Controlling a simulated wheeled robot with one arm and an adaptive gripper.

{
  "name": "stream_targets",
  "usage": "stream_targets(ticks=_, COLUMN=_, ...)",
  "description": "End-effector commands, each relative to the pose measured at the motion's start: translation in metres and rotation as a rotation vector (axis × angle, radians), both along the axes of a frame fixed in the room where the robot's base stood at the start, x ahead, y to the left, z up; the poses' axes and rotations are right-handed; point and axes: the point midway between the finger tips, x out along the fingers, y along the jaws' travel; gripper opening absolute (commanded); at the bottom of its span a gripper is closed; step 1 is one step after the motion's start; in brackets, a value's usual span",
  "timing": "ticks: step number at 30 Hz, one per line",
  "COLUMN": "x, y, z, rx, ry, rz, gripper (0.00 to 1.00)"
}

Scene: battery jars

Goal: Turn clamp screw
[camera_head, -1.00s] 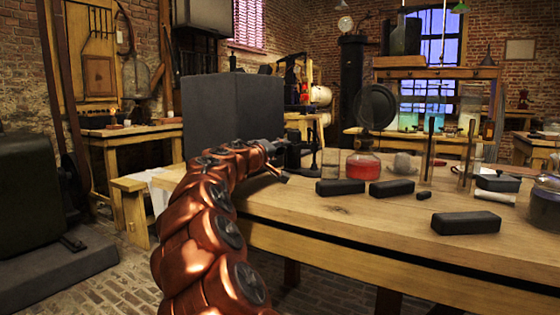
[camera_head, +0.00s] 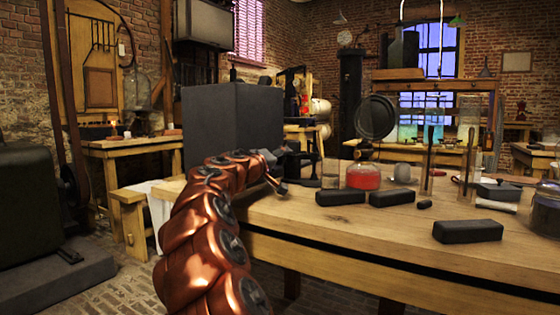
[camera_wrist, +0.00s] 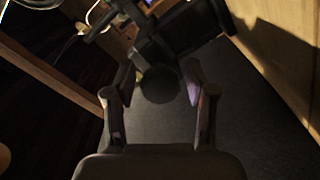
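A dark metal clamp device (camera_head: 308,168) stands on the wooden table beside the large grey block. It is partly hidden behind my gripper (camera_head: 275,178) at the end of the copper arm. In the wrist view a dark body with a crossbar (camera_wrist: 108,22) and a round dark end (camera_wrist: 159,84), perhaps the clamp screw, faces me. My gripper (camera_wrist: 158,90) also shows there, its two fingers spread on either side of the round end. A gap shows between the fingers. I cannot tell whether the fingertips touch it.
The large grey block (camera_head: 225,125) stands close behind my gripper. Black bars (camera_head: 468,231), a jar of red liquid (camera_head: 363,175) and a small grey box (camera_head: 498,190) stand on the table (camera_head: 330,235).

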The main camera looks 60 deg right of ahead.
Motion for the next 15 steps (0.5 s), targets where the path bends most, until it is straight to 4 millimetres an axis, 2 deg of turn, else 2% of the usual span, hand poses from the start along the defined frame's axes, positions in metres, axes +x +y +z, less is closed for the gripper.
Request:
stream_targets(ticks=10, x=0.000, y=0.001, z=0.000, rx=-0.001, ry=0.000, rz=0.001, gripper=0.61)
stream_targets(ticks=15, x=0.001, y=0.011, z=0.001, rx=-0.002, ry=0.001, rz=0.002, gripper=0.61)
